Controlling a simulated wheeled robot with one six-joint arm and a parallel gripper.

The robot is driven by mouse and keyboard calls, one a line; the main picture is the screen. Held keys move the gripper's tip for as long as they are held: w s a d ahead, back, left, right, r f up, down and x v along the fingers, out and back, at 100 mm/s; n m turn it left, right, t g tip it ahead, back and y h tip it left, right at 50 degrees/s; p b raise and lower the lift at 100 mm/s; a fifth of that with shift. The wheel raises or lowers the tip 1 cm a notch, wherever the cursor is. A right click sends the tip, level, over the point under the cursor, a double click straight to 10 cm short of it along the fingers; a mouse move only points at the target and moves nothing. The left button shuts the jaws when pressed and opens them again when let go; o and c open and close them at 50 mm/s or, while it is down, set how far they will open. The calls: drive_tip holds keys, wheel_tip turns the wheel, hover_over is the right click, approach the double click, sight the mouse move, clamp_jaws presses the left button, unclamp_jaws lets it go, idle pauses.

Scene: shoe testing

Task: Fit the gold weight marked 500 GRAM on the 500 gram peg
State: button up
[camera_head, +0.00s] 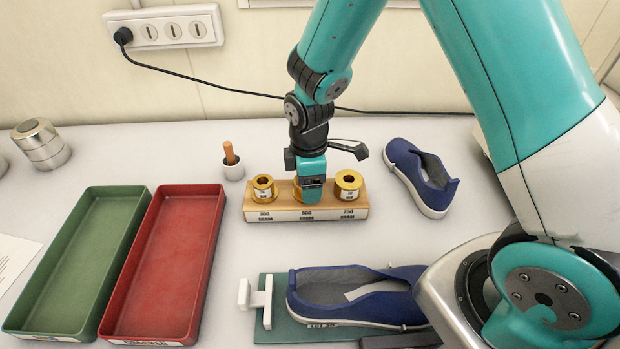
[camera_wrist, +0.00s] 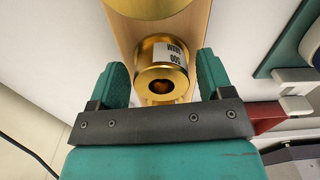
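The gold weight marked 500 GRAM (camera_wrist: 160,74) shows in the wrist view as a ring with a white label, between my two fingers. In the head view it is mostly hidden behind my gripper (camera_head: 312,194), which points down at the middle of the wooden peg block (camera_head: 290,212). My gripper (camera_wrist: 163,82) is open, with small gaps visible between the fingers and the weight. The weight is at the block's 500 gram position. The peg is hidden, so I cannot tell how the weight sits on it.
Gold weights stand at the block's left (camera_head: 264,187) and right (camera_head: 348,186) positions, close to my gripper. Red (camera_head: 166,262) and green (camera_head: 77,262) trays lie left; another shoe (camera_head: 355,297) lies in front.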

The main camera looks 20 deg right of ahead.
drive_tip(key=shift+o, duration=0.4)
wheel_tip(320, 180, up, 18)
drive_tip(key=b, duration=0.2)
drive_tip(key=shift+f, duration=0.25)
drive_tip(key=shift+s, duration=0.1)
